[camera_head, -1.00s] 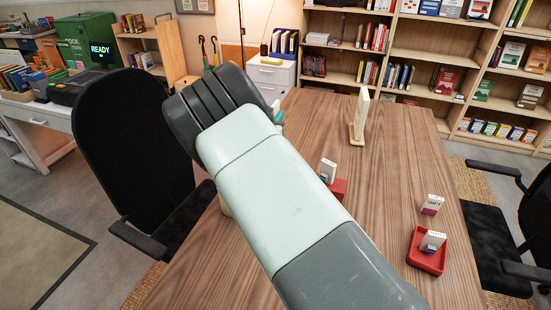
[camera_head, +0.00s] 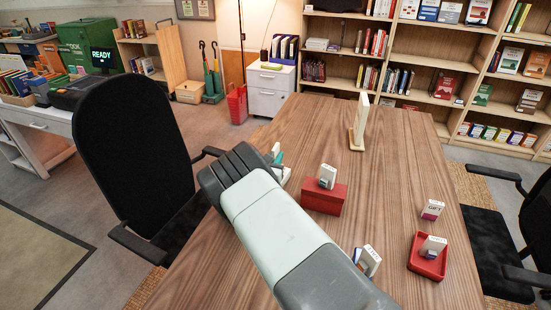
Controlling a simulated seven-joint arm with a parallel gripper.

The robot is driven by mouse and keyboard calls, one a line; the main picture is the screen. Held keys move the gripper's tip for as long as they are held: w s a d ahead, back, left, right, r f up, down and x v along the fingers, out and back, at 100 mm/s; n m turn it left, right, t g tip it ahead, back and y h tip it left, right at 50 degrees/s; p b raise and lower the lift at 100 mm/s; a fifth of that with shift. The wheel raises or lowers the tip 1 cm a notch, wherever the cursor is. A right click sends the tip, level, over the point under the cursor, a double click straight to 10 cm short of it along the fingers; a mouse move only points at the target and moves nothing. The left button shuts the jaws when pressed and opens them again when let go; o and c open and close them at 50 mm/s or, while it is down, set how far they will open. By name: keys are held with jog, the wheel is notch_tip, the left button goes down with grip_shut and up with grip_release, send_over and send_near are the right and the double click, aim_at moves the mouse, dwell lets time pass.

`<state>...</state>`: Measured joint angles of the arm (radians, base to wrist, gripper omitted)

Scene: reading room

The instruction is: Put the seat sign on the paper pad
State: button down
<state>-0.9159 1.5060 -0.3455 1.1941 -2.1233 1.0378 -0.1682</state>
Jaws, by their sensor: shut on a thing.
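A thin upright cream panel on a small wooden foot (camera_head: 358,125) stands at the far part of the table. It is seen nearly edge-on, and I cannot tell whether it is the seat sign. I cannot make out a paper pad. My arm crosses the middle of the table, and its bulk hides my gripper and whatever is in it. A small white and teal piece shows just past the arm's end; I cannot tell what it is.
A red box (camera_head: 323,203) carries a small white labelled block (camera_head: 328,176). A similar block (camera_head: 367,261) leans beside my arm. A red tray (camera_head: 427,266) holds another block (camera_head: 433,246), and a "GIFT" block (camera_head: 432,209) stands behind it. Chairs flank the table (camera_head: 400,160).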

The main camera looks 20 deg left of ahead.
jog(key=shift+f, duration=0.1)
jog(key=c, duration=1.1)
grip_release()
